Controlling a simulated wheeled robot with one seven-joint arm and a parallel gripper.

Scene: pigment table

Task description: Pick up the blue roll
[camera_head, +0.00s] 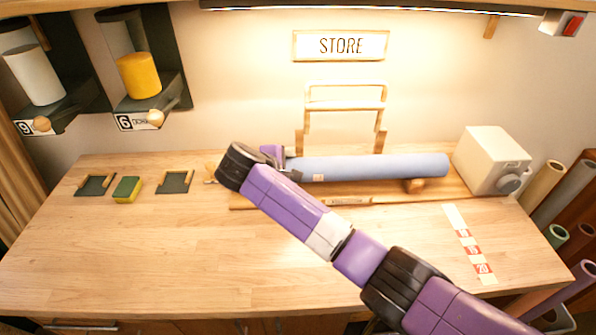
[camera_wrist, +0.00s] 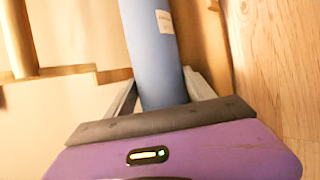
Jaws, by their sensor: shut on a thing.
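The blue roll (camera_head: 375,167) lies lengthwise on a wooden stand at the back of the table, with a small white label near its left end. My gripper (camera_head: 291,170) is at the roll's left end, partly hidden behind my arm. In the wrist view the roll (camera_wrist: 152,50) runs between the two grey fingers of my gripper (camera_wrist: 160,95), which are shut on it. Whether the roll is lifted off its rests is not clear from these frames.
A wooden base board (camera_head: 400,194) with a round rest lies under the roll, and a wooden frame (camera_head: 345,104) stands behind it. A cream box (camera_head: 490,160) is close to the roll's right end. The table front (camera_head: 180,255) is clear.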

